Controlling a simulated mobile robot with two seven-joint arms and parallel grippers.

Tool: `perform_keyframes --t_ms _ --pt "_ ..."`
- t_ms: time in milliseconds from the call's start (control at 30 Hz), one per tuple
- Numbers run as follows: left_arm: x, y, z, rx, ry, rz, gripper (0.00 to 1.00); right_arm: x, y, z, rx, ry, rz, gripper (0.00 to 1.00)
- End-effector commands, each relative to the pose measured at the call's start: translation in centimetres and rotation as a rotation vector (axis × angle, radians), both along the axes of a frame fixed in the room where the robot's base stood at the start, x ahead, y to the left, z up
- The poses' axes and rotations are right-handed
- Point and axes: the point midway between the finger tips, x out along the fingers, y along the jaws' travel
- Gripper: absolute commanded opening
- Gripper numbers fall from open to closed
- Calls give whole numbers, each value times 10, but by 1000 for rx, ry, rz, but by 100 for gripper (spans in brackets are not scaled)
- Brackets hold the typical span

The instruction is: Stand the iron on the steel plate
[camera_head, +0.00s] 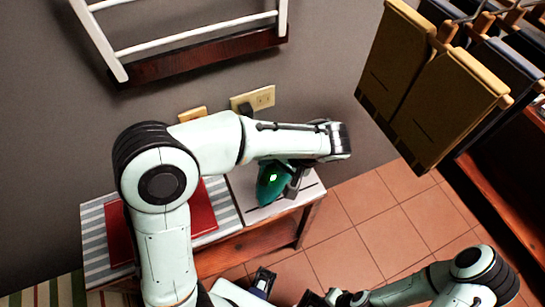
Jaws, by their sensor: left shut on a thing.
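The iron (267,191) is teal with a small lit green spot, and it is over the grey steel plate (258,214) at the right end of the small table. My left gripper (291,179) is shut on the iron from its right side, mostly hidden under my wrist. The iron looks roughly upright, but I cannot tell whether it touches the plate. My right gripper (310,298) is low at the bottom edge, partly cut off and away from the iron; its fingers are unclear.
A red item (203,212) lies on a striped cloth (96,228) on the table's left part, partly behind my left arm. A wall socket (262,98) is behind. A rack with hanging brown cloths (430,85) is at upper right. Tiled floor (375,225) is open to the right.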

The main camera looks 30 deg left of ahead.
Motion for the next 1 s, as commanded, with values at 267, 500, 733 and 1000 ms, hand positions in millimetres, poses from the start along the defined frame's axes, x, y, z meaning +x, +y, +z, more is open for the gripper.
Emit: perform_keyframes --t_ms 267,500,733,1000 --pt "1 0 -28 1 -3 -1 0 -1 0 -3 -1 2 0 0" --pt "1 0 -28 1 -4 -1 0 -2 0 -4 0 2 0 0" --pt "0 0 -30 1 1 -1 56 -2 0 -5 0 2 0 0" --pt "0 0 -28 0 1 -1 56 -1 0 -3 0 1 -1 0"
